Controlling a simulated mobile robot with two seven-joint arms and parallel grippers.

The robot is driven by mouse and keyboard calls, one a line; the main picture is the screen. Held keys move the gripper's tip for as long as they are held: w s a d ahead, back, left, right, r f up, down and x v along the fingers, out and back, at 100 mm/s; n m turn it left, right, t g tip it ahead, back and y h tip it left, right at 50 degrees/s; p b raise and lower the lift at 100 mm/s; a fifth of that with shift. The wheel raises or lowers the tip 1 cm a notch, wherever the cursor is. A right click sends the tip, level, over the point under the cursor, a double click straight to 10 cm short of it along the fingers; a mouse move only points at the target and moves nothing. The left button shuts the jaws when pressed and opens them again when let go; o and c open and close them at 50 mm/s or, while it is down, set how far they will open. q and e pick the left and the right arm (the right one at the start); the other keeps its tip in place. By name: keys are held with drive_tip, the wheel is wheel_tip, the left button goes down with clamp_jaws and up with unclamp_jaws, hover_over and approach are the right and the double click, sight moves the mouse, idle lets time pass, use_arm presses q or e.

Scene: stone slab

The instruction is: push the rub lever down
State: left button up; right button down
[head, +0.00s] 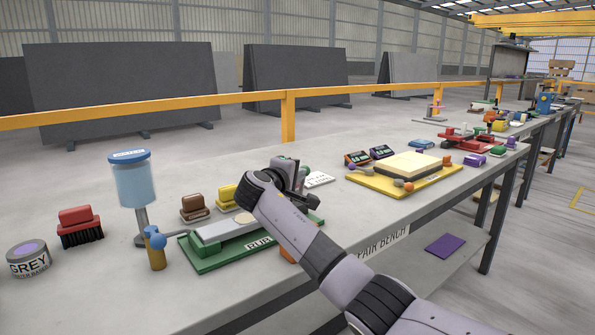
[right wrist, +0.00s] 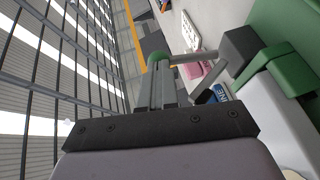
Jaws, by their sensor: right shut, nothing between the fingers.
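The rub station's green base (head: 210,260) bears the label "RUB" and a light grey slab (head: 222,232); it also shows at the right of the right wrist view (right wrist: 285,30). The rub lever (right wrist: 198,57) is a grey rod running from a dark block (right wrist: 238,46) to a round green knob (right wrist: 157,60). In the head view the knob (head: 306,170) shows just past my right gripper (head: 299,182), which hides most of the lever. My right gripper (right wrist: 164,75) is shut and empty, its tips right at the knob end; I cannot tell whether they touch it. My left gripper is out of view.
A yellow rail (head: 287,118) runs behind the bench.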

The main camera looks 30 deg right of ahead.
sight(306, 166)
drive_tip(key=d+y+p, duration=0.1)
drive_tip(key=p, duration=0.1)
drive_tip(key=r+m+g+p, duration=0.1)
drive_tip(key=p, duration=0.1)
drive_tip(key=shift+w+d+r+y+p, duration=0.1)
drive_tip(key=shift+d+r+y+p, duration=0.1)
drive_tip(key=shift+d+y+p, duration=0.2)
drive_tip(key=d+y+p, duration=0.1)
drive_tip(key=p, duration=0.2)
use_arm(q)
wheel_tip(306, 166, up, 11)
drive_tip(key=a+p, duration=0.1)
drive_tip(key=p, duration=0.4)
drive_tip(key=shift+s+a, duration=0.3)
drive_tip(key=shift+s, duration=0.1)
use_arm(e)
drive_tip(key=shift+w+d+f+m+g+y, duration=0.1)
drive_tip(key=shift+d+f+m+g+y, duration=0.1)
drive_tip(key=shift+d+f+y, duration=0.45)
drive_tip(key=shift+w+d+f+m+g+y, duration=0.15)
drive_tip(key=shift+d+f, duration=0.25)
drive_tip(key=shift+d, duration=0.6)
drive_tip(key=shift+s+d+f+m+g+y, duration=0.1)
drive_tip(key=shift+d+f+m+y, duration=0.3)
drive_tip(key=shift+d, duration=0.45)
drive_tip(key=shift+d+f, duration=0.15)
